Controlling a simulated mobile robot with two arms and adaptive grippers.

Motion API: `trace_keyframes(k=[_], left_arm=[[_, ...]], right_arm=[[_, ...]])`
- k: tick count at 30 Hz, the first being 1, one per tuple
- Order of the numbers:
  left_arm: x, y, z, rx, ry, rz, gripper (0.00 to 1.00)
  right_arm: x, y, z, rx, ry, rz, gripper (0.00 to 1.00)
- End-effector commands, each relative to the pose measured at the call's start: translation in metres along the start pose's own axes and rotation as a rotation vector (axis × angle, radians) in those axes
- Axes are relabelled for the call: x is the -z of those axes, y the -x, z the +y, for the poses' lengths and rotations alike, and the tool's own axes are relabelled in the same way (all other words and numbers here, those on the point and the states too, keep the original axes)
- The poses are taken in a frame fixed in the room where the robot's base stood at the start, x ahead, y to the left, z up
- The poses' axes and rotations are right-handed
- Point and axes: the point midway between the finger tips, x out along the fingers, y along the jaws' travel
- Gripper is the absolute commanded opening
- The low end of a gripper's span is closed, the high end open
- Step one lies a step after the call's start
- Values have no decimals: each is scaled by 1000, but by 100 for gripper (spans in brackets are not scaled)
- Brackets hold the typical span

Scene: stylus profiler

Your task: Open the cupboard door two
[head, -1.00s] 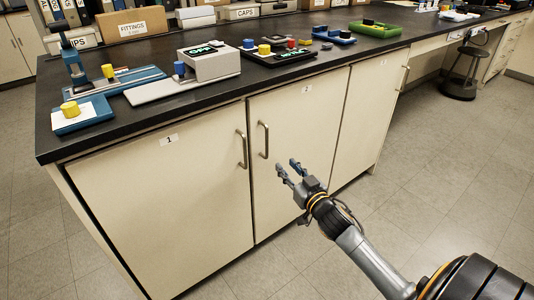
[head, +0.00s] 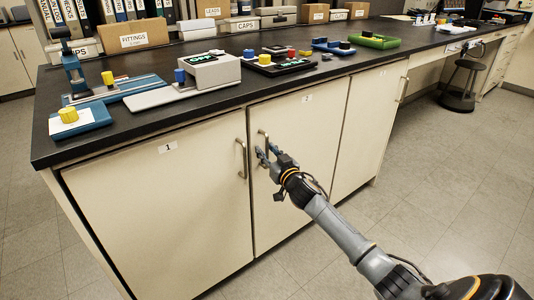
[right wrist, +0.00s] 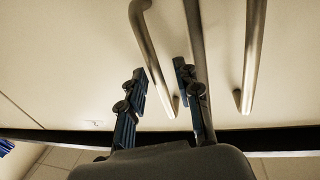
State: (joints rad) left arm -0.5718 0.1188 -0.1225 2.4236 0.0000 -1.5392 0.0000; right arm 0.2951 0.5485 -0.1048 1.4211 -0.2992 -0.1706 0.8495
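Cupboard door two (head: 305,170) is a cream panel with a small "2" label (head: 307,98), and it looks shut. Its metal bar handle (head: 262,133) is upright at the door's left edge, partly hidden by my right gripper. My right gripper (head: 267,152) is at the lower part of this handle with its fingers apart. In the right wrist view, the two dark blue fingers (right wrist: 162,100) are spread, with metal bars between and beside them. I cannot tell whether a finger touches the handle. My left gripper is not in view.
Door one (head: 150,205), also shut, has its own handle (head: 241,158) close to the left of my right gripper. The black countertop (head: 215,108) above carries instruments and boxes. A stool (head: 460,90) stands at the far right. The floor in front is clear.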

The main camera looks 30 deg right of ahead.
Motion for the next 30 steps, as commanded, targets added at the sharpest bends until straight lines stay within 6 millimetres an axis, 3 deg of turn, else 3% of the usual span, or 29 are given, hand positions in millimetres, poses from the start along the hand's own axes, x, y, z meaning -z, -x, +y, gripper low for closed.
trace_keyframes(k=[9, 14, 28, 30], left_arm=[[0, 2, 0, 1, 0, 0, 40], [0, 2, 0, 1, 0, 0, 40], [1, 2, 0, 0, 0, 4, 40], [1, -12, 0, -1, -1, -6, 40]], right_arm=[[0, -2, 0, 0, 1, -1, 33], [0, -2, 0, 0, 1, -1, 0], [0, 2, 2, 10, 3, -2, 0], [1, 7, 3, 21, 4, -2, 0]])
